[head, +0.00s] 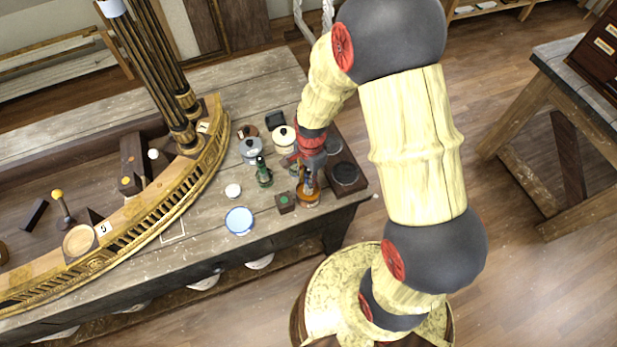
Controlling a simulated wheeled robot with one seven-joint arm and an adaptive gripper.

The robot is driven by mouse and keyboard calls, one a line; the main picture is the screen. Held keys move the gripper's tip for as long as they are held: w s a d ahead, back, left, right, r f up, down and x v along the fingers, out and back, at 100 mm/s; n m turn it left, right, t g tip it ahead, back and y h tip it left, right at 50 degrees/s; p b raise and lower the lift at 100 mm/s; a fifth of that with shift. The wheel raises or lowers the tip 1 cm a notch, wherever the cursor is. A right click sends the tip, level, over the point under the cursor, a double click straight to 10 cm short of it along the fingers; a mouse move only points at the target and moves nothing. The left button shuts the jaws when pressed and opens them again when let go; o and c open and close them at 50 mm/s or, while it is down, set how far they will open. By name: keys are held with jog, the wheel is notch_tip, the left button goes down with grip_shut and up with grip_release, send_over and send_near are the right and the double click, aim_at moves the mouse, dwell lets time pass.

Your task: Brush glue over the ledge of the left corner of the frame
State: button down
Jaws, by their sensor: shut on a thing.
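My gripper (309,175) points down over the right end of the table, at an amber jar (308,196) that looks like the glue pot. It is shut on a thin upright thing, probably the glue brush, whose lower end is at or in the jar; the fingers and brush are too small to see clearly. The gilt curved frame (190,181) lies on the table to the left, apart from my gripper. It has a pierced side band and small paper labels on its top. I cannot tell which part is the left corner's ledge.
Lidded pots (251,150), a green bottle (264,172), a small dark box with a green top (285,203) and a dark round dish (345,174) crowd around my gripper. A blue-rimmed dish (239,221) and a white cup (233,191) stand between jar and frame. Tall gilt columns (150,60) rise behind.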

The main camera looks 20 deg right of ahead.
jog(key=shift+f, duration=0.5)
dwell(1.2)
jog(key=shift+r+p, duration=2.5)
jog(key=shift+r, duration=1.1)
